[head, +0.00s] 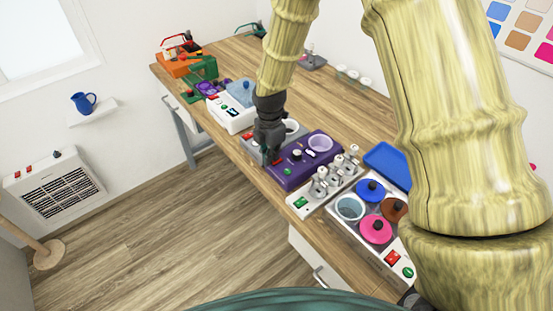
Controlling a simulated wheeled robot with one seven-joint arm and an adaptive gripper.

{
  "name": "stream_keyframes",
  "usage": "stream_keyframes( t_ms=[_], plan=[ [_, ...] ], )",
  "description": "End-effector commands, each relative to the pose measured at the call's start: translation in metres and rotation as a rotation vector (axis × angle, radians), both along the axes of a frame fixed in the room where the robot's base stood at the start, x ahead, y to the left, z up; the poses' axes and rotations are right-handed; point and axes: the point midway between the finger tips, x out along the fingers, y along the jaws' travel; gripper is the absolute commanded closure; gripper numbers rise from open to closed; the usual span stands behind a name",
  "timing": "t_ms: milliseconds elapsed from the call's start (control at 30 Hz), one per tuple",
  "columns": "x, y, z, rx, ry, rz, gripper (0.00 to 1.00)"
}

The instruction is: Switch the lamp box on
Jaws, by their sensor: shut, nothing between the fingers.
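Several devices with red and green buttons stand in a row on the workbench (354,115), and I cannot tell for sure which is the lamp box. A purple box (308,168) has a pale round cup (320,143) on top, a white knob (297,154) and a green button (288,171). A grey device with a white round part (291,126) stands just behind it, partly hidden by my gripper. My gripper (268,158) is shut and empty, pointing down at the left end of the purple box. I cannot tell whether it touches anything.
In front are a panel with metal posts (325,182) and a tray with coloured round lids (376,229). My arm hides part of the bench's right side.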

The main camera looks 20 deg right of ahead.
Motion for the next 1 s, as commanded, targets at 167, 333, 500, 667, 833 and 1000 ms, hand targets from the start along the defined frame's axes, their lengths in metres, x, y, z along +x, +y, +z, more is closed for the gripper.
stream_keyframes(
  t_ms=[167,333,500,667,833,1000],
  plan=[
    [0.0,0.0,-0.0023,0.0,0.0,0.0,1.0],
    [0.0,0.0,-0.0042,0.0,0.0,0.0,1.0],
    [0.0,0.0,-0.0061,0.0,0.0,0.0,1.0],
    [-0.0001,0.0,-0.0079,0.0,0.0,0.0,1.0],
    [-0.0002,0.0,-0.0071,0.0,0.0,0.0,1.0],
    [-0.0002,0.0,0.0011,0.001,0.0,0.0,1.0]
  ],
)
